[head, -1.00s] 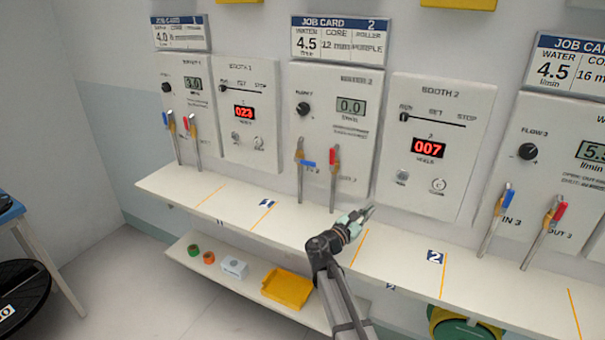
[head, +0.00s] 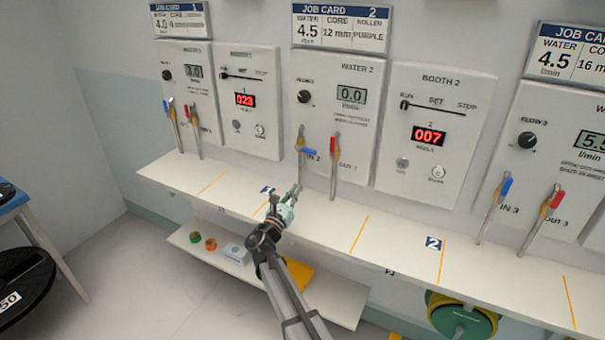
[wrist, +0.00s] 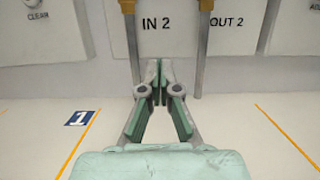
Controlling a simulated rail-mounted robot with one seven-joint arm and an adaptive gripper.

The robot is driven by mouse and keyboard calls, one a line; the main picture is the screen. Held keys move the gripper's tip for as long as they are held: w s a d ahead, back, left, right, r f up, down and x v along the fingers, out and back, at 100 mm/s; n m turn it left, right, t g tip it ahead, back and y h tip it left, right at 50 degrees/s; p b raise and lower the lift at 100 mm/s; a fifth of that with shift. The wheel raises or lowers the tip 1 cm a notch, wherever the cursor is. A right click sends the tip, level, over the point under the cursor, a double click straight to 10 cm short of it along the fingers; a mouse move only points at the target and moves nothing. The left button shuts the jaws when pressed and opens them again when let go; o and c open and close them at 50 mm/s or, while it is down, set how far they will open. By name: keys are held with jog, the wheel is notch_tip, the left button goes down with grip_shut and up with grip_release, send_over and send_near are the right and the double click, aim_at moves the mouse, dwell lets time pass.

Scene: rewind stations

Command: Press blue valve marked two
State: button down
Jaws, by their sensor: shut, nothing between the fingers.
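The blue valve handle (head: 308,151) marked IN 2 sits on the Water 2 panel (head: 340,110) in the head view. The handle lies sideways across its brass fitting, above a vertical grey pipe. My gripper (head: 296,190) is shut and empty, below and slightly left of the blue handle, apart from it. In the wrist view, my gripper's fingertips (wrist: 160,65) are together in front of the panel's lower edge, just below the IN 2 label (wrist: 156,23). The IN 2 pipe (wrist: 132,45) is just left of the tips. The blue handle is out of the wrist view.
A red valve (head: 335,147) marked OUT 2 stands upright just right of the blue one. Its pipe (wrist: 202,50) is right of my fingertips. The white shelf (head: 390,237) runs below the panels and is mostly clear. Booth 2's panel (head: 432,135) is further right.

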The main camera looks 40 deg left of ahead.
aim_at(305, 150)
jog(key=w+a+r+p, duration=0.2)
jog(key=w+r+p, duration=0.2)
jog(key=w, duration=0.5)
jog(key=shift+a+r+p, duration=0.15)
jog(key=shift+r+p, duration=0.25)
jog(key=shift+r, duration=0.8)
jog(key=shift+w, duration=0.15)
